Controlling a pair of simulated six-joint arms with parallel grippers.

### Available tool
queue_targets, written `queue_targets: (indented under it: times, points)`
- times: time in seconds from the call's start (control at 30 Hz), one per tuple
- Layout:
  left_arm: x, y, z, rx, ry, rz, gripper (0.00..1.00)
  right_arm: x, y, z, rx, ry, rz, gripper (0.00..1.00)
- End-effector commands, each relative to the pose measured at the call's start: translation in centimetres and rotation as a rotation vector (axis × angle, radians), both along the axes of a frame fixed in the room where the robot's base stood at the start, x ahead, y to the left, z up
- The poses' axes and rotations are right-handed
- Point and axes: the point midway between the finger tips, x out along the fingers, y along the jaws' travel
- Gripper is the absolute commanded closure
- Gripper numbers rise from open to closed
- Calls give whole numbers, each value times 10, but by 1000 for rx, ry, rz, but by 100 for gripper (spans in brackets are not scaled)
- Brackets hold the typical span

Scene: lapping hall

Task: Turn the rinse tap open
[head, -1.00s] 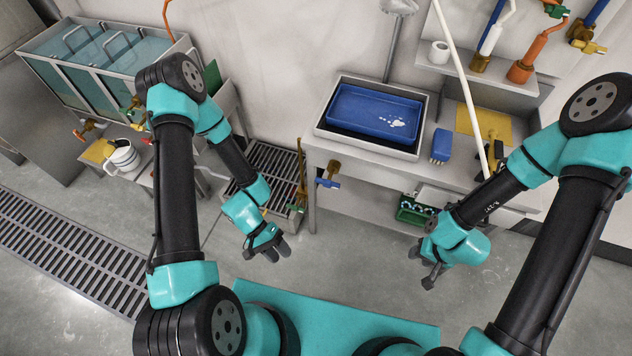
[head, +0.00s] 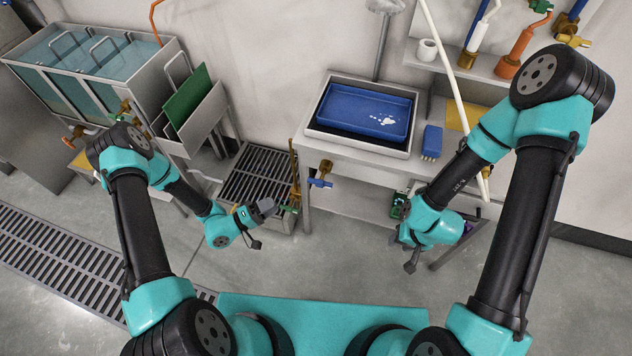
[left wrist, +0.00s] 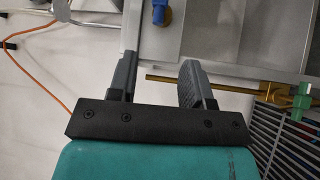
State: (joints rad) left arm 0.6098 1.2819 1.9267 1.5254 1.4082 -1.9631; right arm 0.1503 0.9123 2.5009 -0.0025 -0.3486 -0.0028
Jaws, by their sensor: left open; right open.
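Taps show in the head view, and I cannot tell for sure which is the rinse tap. A brass tap with a blue handle (head: 321,183) sits at the left front of the sink bench; its blue handle (left wrist: 162,14) shows in the left wrist view. A brass pipe with a green handle (head: 289,209) stands by the floor grate, and its green handle (left wrist: 303,98) also shows in the left wrist view. My left gripper (head: 263,226) is open and empty, just left of both handles and apart from them. My right gripper (head: 404,254) is open and empty, before the bench.
A blue tray (head: 350,105) lies in the bench sink, with a blue block (head: 432,141) beside it. A tank (head: 85,60) and a green board (head: 187,97) stand at left. A pale rod (head: 440,55) leans near my right arm. The floor in front is clear.

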Motion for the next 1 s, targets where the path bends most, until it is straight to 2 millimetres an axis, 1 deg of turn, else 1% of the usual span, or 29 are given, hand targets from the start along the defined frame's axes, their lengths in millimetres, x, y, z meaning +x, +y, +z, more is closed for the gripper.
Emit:
queue_targets:
  times: [0.17, 0.37, 1.0]
  points:
    - [1, -3, 1, 0, 1, -2, 55, 0, 0, 0, 0, 0, 0, 57]
    - [10, -18, 3, 0, 1, -5, 55, 0, 0, 0, 0, 0, 0, 57]
    - [64, -108, 18, -1, 1, -7, 55, 0, 0, 0, 0, 0, 0, 57]
